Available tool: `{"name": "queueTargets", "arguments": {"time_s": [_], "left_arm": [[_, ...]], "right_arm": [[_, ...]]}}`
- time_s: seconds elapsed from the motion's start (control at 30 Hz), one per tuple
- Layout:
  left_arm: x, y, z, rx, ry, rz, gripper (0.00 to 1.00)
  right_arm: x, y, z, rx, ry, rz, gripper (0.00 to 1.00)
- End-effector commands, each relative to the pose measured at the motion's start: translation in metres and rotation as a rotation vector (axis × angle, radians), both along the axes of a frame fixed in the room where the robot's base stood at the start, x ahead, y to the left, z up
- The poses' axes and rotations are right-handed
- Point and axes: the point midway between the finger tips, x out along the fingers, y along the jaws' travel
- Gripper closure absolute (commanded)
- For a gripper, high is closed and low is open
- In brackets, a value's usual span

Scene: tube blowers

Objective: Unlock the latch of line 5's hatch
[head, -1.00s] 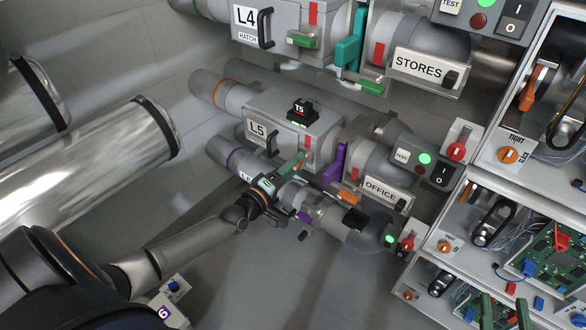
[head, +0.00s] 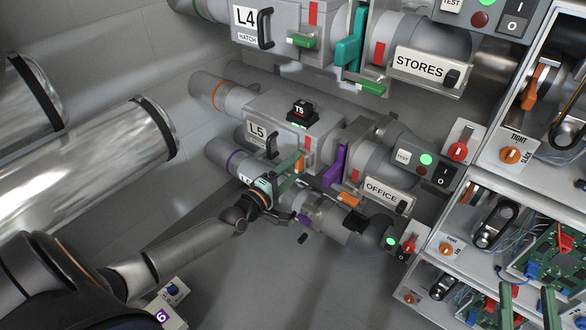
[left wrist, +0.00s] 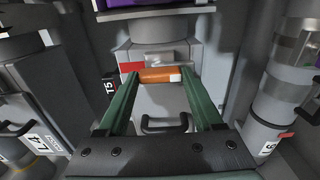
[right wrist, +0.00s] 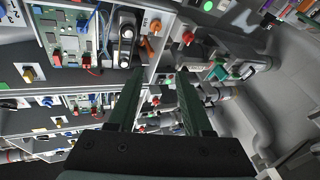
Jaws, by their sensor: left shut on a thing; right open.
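Line 5's hatch (head: 257,130) is a grey box on the orange-banded pipe, with an L5 label, a black handle and a black T5 block (head: 302,110) on top. Its latch is an orange bar (left wrist: 160,76) below a grey bracket, with a red mark beside it. It also shows in the head view (head: 300,161). My left gripper (left wrist: 160,82) is shut on the orange latch, one green finger at each end. It also shows in the head view (head: 288,172). My right gripper (head: 528,298) is open and empty, well away at lower right; its fingers also show in the right wrist view (right wrist: 160,85).
Line 4's hatch (head: 275,25) with a green latch is above. A purple lever (head: 335,165) and the OFFICE sign (head: 385,193) are right of the L5 hatch. Another pipe passes below, close to my left gripper. Shelves with circuit boards (head: 555,255) fill the right side.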

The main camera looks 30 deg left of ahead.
Motion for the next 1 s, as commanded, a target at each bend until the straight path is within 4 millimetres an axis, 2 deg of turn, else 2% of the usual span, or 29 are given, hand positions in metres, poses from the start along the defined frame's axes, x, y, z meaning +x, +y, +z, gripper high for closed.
{"name": "queueTargets", "arguments": {"time_s": [0.07, 0.1, 0.33, 0.6, 0.73, 0.77, 0.87, 1.0], "left_arm": [[0.000, 0.000, -0.001, -0.008, 0.002, 0.001, 0.88], [0.000, 0.000, -0.001, -0.008, 0.002, 0.001, 0.29], [0.000, 0.000, 0.000, -0.005, 0.001, 0.000, 0.03], [-0.001, 0.000, 0.000, -0.003, 0.000, 0.000, 0.03], [-0.008, 0.001, 0.000, -0.002, 0.002, 0.000, 0.03], [-0.011, 0.001, 0.000, -0.002, 0.002, 0.000, 0.03], [-0.025, 0.002, 0.001, -0.002, 0.004, 0.000, 0.03], [-0.052, 0.004, 0.001, -0.002, 0.005, 0.000, 0.03]], "right_arm": [[0.000, 0.000, 0.000, 0.000, -0.001, 0.000, 0.50], [0.000, 0.000, 0.000, 0.000, -0.001, 0.000, 0.50], [0.000, 0.000, 0.000, 0.000, -0.001, 0.000, 0.50], [0.000, 0.000, 0.001, 0.000, -0.001, 0.000, 0.50], [0.001, -0.001, 0.000, 0.003, 0.014, -0.001, 0.50], [0.002, -0.001, -0.003, 0.003, 0.032, -0.003, 0.50], [0.004, -0.003, -0.033, -0.002, 0.145, -0.019, 0.50], [0.005, -0.005, -0.066, -0.002, 0.283, -0.037, 0.50]]}}
